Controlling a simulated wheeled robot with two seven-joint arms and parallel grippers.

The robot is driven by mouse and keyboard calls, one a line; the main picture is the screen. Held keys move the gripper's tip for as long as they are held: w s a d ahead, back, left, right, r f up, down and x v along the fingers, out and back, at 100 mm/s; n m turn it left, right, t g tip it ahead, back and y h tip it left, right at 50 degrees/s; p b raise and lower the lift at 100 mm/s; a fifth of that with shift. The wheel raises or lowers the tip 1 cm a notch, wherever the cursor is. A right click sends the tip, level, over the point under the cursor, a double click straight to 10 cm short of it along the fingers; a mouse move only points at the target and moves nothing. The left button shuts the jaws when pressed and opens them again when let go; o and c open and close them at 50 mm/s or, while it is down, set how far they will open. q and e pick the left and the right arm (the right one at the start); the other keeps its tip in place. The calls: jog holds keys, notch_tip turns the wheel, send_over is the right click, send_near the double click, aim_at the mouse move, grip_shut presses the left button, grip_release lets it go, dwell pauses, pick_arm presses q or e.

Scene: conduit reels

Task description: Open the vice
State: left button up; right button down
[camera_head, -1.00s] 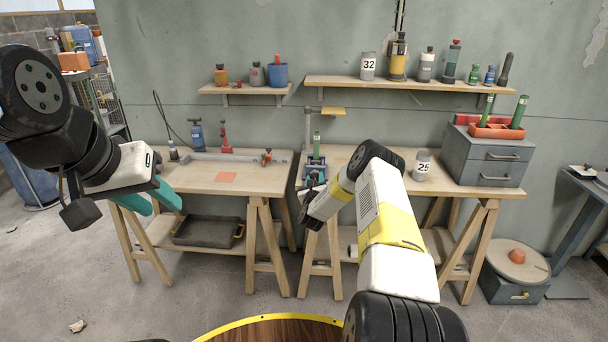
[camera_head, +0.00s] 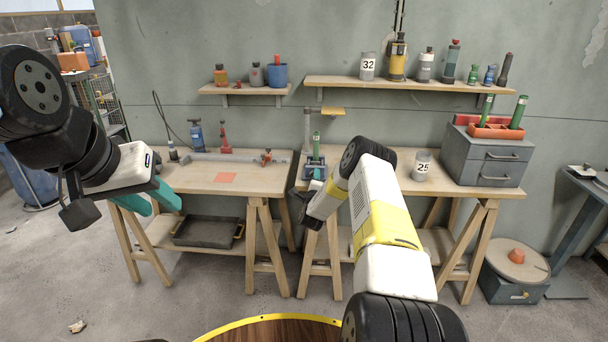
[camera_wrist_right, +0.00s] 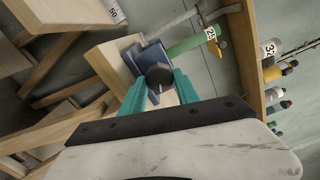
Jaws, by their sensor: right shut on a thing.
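The blue vice (camera_head: 315,163) stands at the left front edge of the right workbench, with a green tube (camera_head: 316,141) upright in it. In the right wrist view the vice (camera_wrist_right: 149,57) shows close up, the green tube (camera_wrist_right: 192,46) reaching away from it. A dark round knob (camera_wrist_right: 159,74) at the vice's front sits between the teal fingers of my right gripper (camera_wrist_right: 160,84), which is shut on it. The jaw gap is hard to see. My left gripper (camera_head: 160,208) hangs at the left, fingers apart and empty, away from the vice.
The left workbench (camera_head: 190,180) holds a long grey bar clamp (camera_head: 235,158) and an orange square. Wall shelves (camera_head: 400,86) hold bottles. A round wooden top (camera_head: 275,330) stands in front.

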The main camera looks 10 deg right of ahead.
jog(key=n, duration=2.2)
jog(key=shift+a, duration=0.2)
dwell(0.4)
jog(key=c, duration=0.9)
grip_release()
jog(key=shift+r, duration=0.1)
